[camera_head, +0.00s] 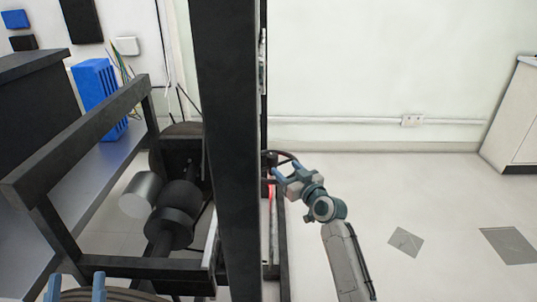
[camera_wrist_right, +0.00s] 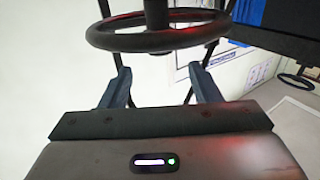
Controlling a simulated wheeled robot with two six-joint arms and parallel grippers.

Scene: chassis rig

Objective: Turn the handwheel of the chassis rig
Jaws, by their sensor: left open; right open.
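The handwheel (camera_wrist_right: 155,42) is a dark ring with a central hub, close ahead of my right gripper in the right wrist view. In the head view only part of its dark rim (camera_head: 286,155) shows beside the tall black post, which hides the rest. My right gripper (camera_head: 285,171) is open at the near side of the rim. In the wrist view its fingers (camera_wrist_right: 163,76) stand apart below the rim, with nothing held; contact is unclear. My left gripper (camera_head: 77,284) is open at the bottom left, in front of a dark round disc (camera_head: 122,295).
The black post (camera_head: 228,150) of the chassis rig stands between my arms. Black bars (camera_head: 75,140) and a grey cylinder (camera_head: 140,195) fill the left side. A second wheel (camera_wrist_right: 298,82) shows at right in the wrist view.

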